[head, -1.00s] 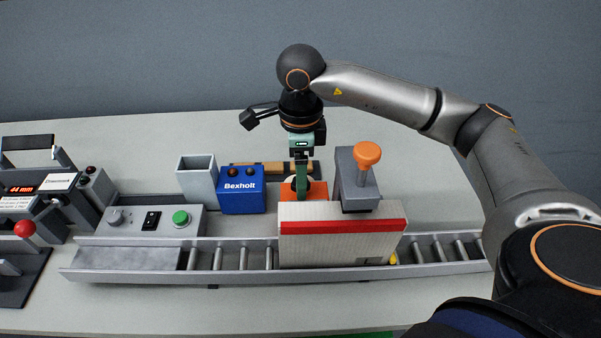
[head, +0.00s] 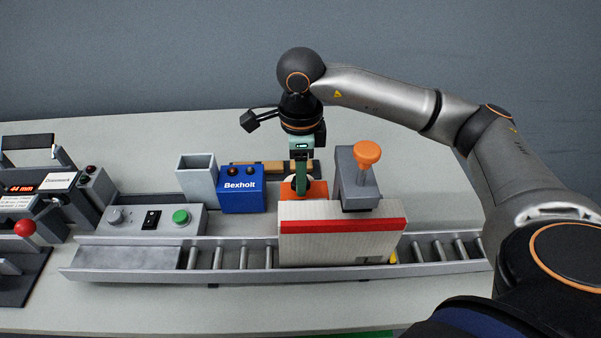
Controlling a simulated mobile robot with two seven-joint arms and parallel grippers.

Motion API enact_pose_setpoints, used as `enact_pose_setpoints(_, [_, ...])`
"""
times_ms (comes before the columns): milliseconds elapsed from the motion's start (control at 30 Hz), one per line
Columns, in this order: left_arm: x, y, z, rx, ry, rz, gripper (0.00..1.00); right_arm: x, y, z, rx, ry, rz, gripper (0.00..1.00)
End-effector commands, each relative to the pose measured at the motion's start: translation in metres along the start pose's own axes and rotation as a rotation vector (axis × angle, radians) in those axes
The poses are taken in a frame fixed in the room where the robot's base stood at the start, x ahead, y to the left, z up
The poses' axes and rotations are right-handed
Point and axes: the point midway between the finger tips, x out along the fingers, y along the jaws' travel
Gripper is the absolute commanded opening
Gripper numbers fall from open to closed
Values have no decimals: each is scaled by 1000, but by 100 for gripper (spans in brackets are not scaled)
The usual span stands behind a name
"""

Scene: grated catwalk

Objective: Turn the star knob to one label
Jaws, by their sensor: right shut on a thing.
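My right gripper (head: 302,191) points straight down from above at an orange unit (head: 318,189) in the middle of the table. Its green fingers look narrow from this side, and they are shut on what seems to be the star knob at the top of that unit. The knob itself is almost wholly hidden by the fingers and by the box in front, so its pointing direction and the labels cannot be read. My left gripper is not in view.
A white box with a red stripe (head: 340,246) stands on the roller conveyor (head: 230,258) just in front. A grey block with an orange mushroom knob (head: 360,180) is close on the right, a blue Bexholt box (head: 241,193) on the left. A wooden-handled tool (head: 262,167) lies behind.

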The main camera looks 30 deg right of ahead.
Motion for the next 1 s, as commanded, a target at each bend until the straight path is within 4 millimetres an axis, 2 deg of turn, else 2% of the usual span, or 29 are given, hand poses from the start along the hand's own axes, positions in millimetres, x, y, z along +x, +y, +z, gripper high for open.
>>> enact_pose_setpoints(467, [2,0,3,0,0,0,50,0,0,0,54,-1,0,0])
enact_pose_setpoints(667, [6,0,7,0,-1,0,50,1,0,0,177,-2,-1,0])
enact_pose_setpoints(1000, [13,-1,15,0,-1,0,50,1,0,0,489,-2,0,0])
